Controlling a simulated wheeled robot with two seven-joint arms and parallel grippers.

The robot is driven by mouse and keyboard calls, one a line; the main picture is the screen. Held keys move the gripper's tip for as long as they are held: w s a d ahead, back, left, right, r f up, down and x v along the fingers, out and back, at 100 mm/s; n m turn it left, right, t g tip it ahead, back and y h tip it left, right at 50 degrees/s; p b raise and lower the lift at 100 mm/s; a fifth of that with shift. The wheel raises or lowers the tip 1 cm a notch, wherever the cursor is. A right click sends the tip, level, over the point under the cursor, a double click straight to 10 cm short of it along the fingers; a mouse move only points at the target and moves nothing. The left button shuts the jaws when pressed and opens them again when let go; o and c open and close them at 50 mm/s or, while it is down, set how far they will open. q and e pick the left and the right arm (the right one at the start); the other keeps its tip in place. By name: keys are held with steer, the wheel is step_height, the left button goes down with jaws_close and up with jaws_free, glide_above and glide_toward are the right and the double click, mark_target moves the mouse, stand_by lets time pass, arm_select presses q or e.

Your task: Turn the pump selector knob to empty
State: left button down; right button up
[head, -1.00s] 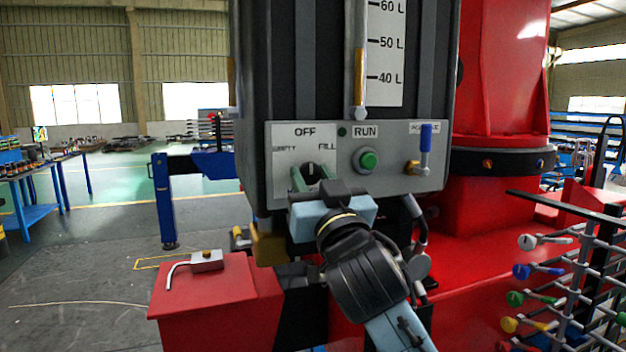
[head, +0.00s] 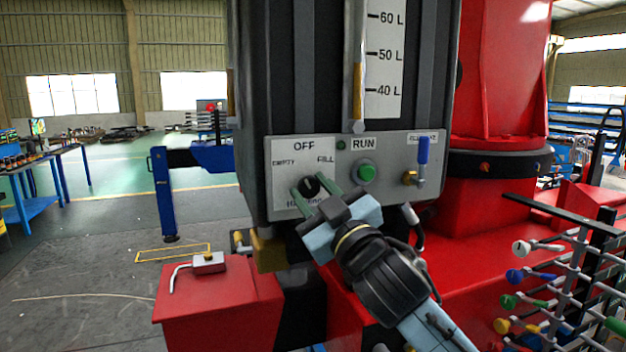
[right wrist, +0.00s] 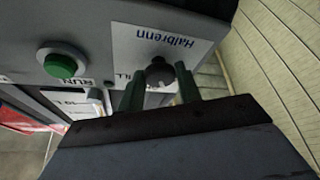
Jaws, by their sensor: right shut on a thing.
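The black pump selector knob (head: 310,187) sits on a white label plate marked OFF at the top, EMPTY at the left and FILL at the right. It also shows in the right wrist view (right wrist: 158,72). My right gripper (head: 309,187) is shut on the knob, with one green finger on each side of it. The gripper is tilted, its fingers pointing up and to the left. The fingers and knob also show in the right wrist view (right wrist: 160,87). The knob's exact pointer direction is too small to tell. My left gripper is not in view.
A green RUN button (head: 366,172) and a blue-handled lever (head: 423,152) are on the panel right of the knob. A rack of coloured handles (head: 570,285) is at lower right.

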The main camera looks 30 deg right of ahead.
steer(key=shift+d+r+n+g+y+p, duration=0.1)
steer(key=shift+n+g+y+p, duration=0.1)
steer(key=shift+n+y+p, duration=0.75)
steer(key=shift+r+n+g+y+p, duration=0.1)
steer(key=shift+n+g+y+p, duration=0.3)
steer(key=shift+n, duration=0.95)
steer(key=shift+f, duration=0.1)
steer(key=o, duration=0.9)
steer(key=shift+o, duration=0.2)
steer(key=shift+h, duration=0.25)
